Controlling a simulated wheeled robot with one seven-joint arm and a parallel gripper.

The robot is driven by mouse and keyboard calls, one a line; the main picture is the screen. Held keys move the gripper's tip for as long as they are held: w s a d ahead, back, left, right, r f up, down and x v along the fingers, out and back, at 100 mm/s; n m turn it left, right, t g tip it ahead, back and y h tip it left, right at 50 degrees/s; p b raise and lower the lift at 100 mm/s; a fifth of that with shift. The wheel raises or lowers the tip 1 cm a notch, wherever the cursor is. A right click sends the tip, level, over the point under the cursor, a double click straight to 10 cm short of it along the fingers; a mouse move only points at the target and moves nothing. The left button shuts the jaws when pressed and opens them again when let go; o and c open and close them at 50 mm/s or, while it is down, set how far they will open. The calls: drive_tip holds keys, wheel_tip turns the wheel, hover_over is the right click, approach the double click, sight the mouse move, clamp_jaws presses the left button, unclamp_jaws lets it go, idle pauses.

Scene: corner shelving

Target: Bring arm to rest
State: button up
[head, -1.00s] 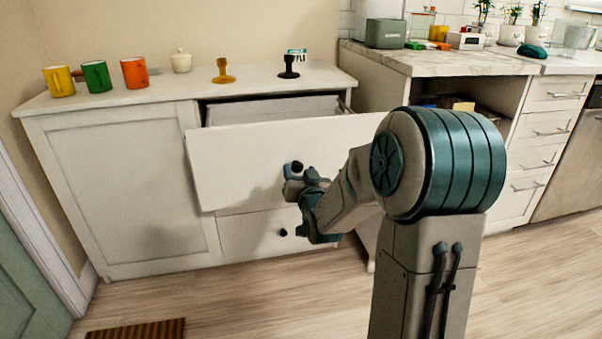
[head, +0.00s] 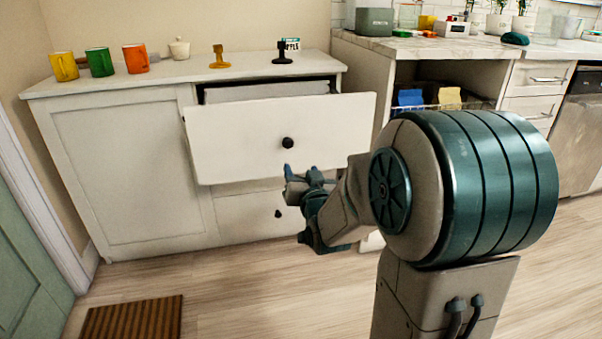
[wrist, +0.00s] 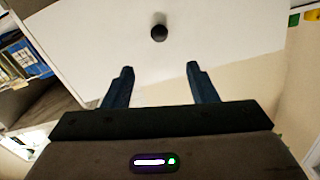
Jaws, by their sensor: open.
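My gripper (head: 290,180) is in front of the white cabinet, just below the dark round knob (head: 288,143) of the pulled-out upper drawer (head: 240,140). In the wrist view my gripper (wrist: 161,72) has its two dark fingers spread apart with nothing between them. The knob (wrist: 159,33) shows beyond the fingertips, clear of them, on the white drawer front (wrist: 100,40). My arm is bent and reaches forward from the right side of the head view.
The cabinet top (head: 130,80) holds yellow, green and orange mugs (head: 99,62), a white lidded pot (head: 179,48) and two small stands. A marble counter (head: 430,47) with an open shelf stands right. A brown mat (head: 132,318) lies on open wooden floor.

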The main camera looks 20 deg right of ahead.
drive_tip(key=shift+d, duration=0.1)
drive_tip(key=s+a+r+n+g+p, duration=0.1)
drive_tip(key=s+a+r+g+p, duration=0.2)
drive_tip(key=s+r+g+p, duration=0.4)
drive_tip(key=s+a+r+n+g+y+p, duration=0.1)
drive_tip(key=s+r+g+p, duration=0.7)
drive_tip(key=s+r+p, duration=1.2)
wheel_tip(320, 180, up, 7)
drive_tip(key=a+n+p, duration=0.1)
drive_tip(key=a+p, duration=0.1)
drive_tip(key=p, duration=1.2)
drive_tip(key=shift+s, duration=0.25)
